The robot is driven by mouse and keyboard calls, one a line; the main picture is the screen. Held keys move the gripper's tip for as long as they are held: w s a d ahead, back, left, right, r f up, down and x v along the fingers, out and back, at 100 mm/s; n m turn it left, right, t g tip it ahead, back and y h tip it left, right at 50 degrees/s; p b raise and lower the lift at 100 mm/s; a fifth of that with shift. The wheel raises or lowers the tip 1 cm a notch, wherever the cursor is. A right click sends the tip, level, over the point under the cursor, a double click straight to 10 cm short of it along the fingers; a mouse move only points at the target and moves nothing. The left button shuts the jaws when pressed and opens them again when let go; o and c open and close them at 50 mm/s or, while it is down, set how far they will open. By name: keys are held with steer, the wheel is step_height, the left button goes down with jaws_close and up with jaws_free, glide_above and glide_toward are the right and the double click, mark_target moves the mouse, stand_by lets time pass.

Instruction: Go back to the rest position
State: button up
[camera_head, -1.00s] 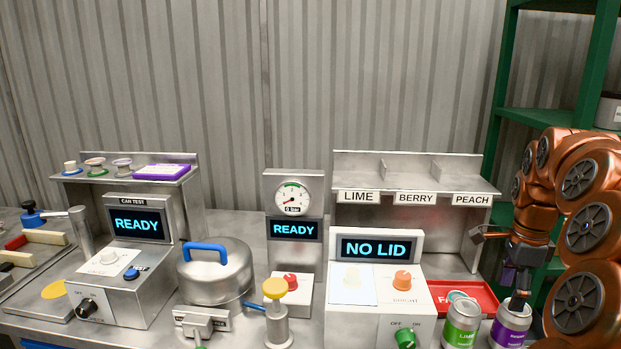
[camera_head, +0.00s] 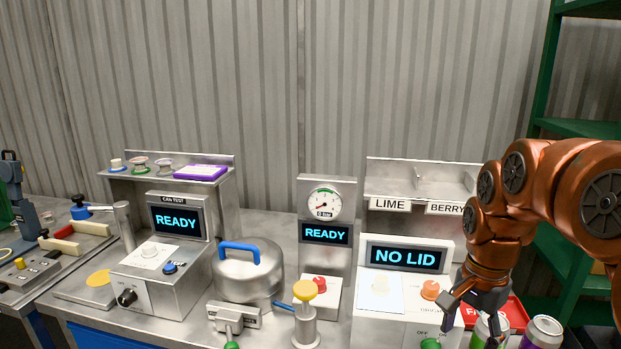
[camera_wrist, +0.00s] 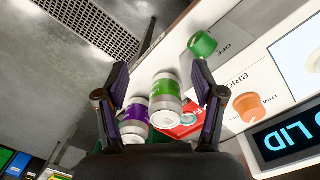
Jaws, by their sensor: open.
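My gripper (camera_head: 471,333) hangs in front of the right side of the seamer, with its fingers apart and nothing between them. In the wrist view the open fingers (camera_wrist: 160,70) frame the cans, which stand beyond them. The green lime can (camera_head: 488,332) stands right of the seamer, partly hidden by my gripper; it shows in the wrist view (camera_wrist: 166,87). The purple can (camera_head: 543,333) stands to its right, and also shows in the wrist view (camera_wrist: 135,117). My arm comes in from the right edge and bends down.
The seamer's screen (camera_head: 405,257) reads NO LID; its green knob (camera_wrist: 202,44) is close to my right finger. A lid shelf, gauge unit, steel pot (camera_head: 247,275) and can tester (camera_head: 178,222) fill the bench. A green rack (camera_head: 545,100) stands right.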

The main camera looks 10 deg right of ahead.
steer(key=s+a+f+n+p, duration=0.1)
steer(key=s+a+f+n, duration=0.1)
steer(key=s+a+n, duration=0.4)
steer(key=s+a+f+n+g+p, duration=0.1)
steer(key=s+a+f+n, duration=0.2)
steer(key=s, duration=0.9)
steer(key=a+n, duration=0.3)
steer(key=a, duration=0.1)
steer(key=shift+s+a+n, duration=0.15)
steer(key=shift+a+n, duration=0.05)
steer(key=shift+n, duration=0.1)
steer(key=shift+c, duration=0.4)
